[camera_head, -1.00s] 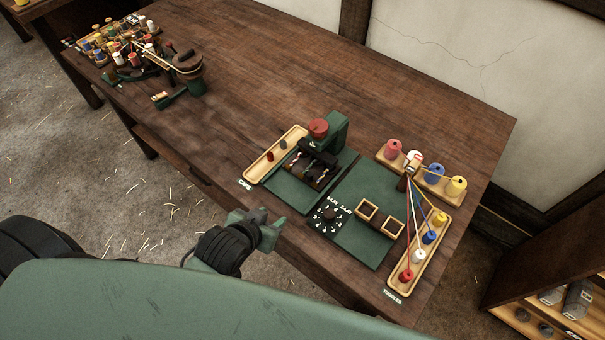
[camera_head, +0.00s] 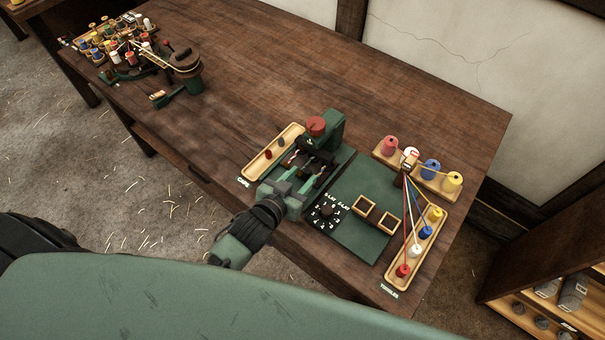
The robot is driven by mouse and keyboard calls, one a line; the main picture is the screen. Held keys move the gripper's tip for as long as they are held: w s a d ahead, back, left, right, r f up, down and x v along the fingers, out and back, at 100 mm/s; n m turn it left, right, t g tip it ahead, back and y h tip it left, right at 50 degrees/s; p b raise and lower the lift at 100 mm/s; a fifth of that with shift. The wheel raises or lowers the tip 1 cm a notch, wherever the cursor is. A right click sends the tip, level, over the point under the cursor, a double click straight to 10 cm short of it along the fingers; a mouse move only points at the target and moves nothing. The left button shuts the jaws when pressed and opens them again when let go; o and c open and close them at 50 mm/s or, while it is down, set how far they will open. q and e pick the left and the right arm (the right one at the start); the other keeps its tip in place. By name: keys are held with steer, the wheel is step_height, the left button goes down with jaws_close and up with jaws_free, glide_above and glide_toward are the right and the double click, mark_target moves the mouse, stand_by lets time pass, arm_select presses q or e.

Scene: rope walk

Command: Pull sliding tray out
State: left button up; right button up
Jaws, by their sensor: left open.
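A green device (camera_head: 327,132) with a red round knob (camera_head: 316,126) stands on the long wooden table. At its foot is a dark tray-like part (camera_head: 314,163) with small light pieces in it; I take this for the sliding tray, but its edges are hard to make out. My left gripper (camera_head: 291,191) is open over the front part of the device's green base, just in front of the dark part. It hides much of that base, and I cannot tell whether it touches anything. My right gripper is not in view.
To the right are a green board with two square frames (camera_head: 352,245), a dial (camera_head: 326,212), and spool trays (camera_head: 403,281) with strung coloured threads. The table's middle (camera_head: 270,75) is clear.

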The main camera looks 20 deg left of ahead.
arm_select(q)
steer(key=shift+w+d+f, duration=0.1)
steer(key=shift+w+f, duration=0.05)
steer(key=shift+w, duration=0.25)
jaws_close()
stand_by(1.2)
